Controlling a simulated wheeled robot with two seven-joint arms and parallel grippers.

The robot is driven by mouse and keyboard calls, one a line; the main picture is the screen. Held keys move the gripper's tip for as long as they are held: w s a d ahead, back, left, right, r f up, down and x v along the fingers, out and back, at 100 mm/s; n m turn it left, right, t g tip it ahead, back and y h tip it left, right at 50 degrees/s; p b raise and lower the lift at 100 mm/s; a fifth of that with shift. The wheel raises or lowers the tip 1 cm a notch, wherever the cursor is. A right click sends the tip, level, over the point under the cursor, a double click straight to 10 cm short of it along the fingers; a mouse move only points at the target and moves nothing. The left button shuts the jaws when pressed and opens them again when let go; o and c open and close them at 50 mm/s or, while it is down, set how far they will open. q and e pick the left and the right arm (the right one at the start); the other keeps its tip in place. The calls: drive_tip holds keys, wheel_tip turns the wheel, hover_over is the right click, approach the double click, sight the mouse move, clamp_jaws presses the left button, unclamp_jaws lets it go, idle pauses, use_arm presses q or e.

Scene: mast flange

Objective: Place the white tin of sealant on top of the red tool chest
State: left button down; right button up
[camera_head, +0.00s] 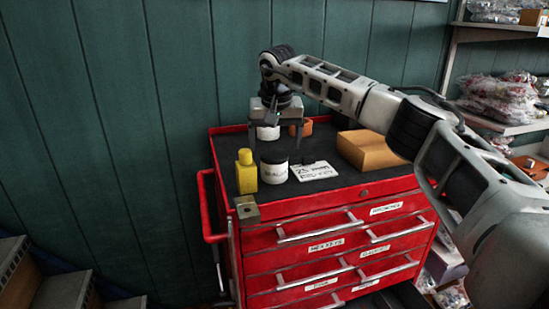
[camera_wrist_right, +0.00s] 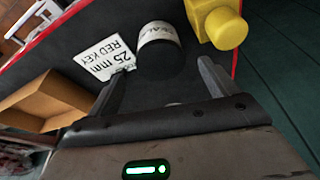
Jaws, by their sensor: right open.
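The white tin of sealant (camera_head: 274,172) has a black lid and stands upright on the dark top of the red tool chest (camera_head: 290,208). In the right wrist view the tin (camera_wrist_right: 160,55) lies just beyond the fingertips, its label partly readable. My left gripper is not in view.
A green wall (camera_head: 120,130) stands close behind.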

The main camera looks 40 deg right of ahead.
drive_tip(key=shift+v, duration=2.35)
drive_tip(key=shift+f, duration=0.1)
